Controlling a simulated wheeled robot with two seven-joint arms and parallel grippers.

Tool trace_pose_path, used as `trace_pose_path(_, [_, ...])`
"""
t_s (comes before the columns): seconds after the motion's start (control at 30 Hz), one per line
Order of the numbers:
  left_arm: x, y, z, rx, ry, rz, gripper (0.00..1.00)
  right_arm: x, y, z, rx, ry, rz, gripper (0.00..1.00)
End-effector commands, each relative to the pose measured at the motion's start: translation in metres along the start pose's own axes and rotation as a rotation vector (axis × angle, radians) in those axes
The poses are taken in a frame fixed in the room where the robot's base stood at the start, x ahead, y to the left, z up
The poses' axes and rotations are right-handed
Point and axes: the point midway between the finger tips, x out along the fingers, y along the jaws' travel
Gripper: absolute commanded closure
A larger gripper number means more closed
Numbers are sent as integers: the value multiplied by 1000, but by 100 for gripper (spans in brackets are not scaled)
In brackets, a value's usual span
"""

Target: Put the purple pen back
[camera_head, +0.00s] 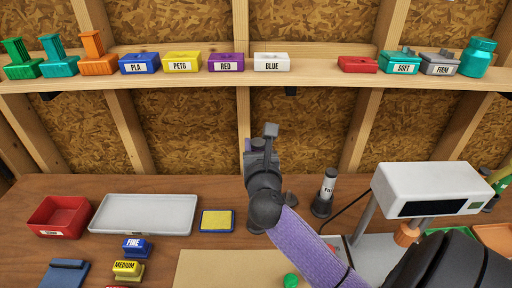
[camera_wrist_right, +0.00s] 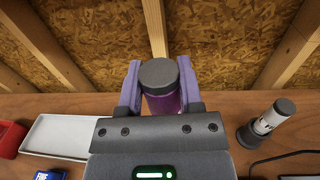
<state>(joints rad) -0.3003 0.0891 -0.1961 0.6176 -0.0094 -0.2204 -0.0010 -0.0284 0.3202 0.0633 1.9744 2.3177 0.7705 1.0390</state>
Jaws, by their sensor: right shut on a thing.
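My right gripper (camera_head: 262,145) is raised over the back of the wooden workbench, in front of the back wall. In the right wrist view its two lavender fingers (camera_wrist_right: 160,88) are shut on the purple pen (camera_wrist_right: 163,103). The pen is a thick purple cylinder with a dark grey cap, standing roughly upright between the fingers. Its lower end is hidden behind the gripper body. In the head view the gripper hides most of the pen. My left gripper is not in view.
A white cylinder in a dark base (camera_head: 328,188) stands right of my gripper, near a white printer-like machine (camera_head: 432,183). A grey tray (camera_head: 145,214), red bin (camera_head: 61,217) and yellow pad (camera_head: 217,221) lie left. A shelf (camera_head: 315,73) with labelled blocks runs above.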

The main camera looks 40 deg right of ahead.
Motion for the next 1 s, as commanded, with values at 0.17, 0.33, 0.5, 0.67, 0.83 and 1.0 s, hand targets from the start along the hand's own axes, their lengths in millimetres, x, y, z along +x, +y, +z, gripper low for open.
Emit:
trace_pose_path(0.17, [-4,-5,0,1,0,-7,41,0,0,1,1,1,1,100])
trace_pose_path(0.33, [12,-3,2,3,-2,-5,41,0,0,-21,-1,2,1,100])
trace_pose_path(0.5, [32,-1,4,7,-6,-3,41,0,0,-46,-1,2,1,100])
trace_pose_path(0.67, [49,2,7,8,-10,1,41,0,0,-68,-1,2,2,100])
trace_pose_path(0.83, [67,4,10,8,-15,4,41,0,0,-92,-1,2,2,100])
trace_pose_path(1.0, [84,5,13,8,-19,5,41,0,0,-114,-1,2,1,100])
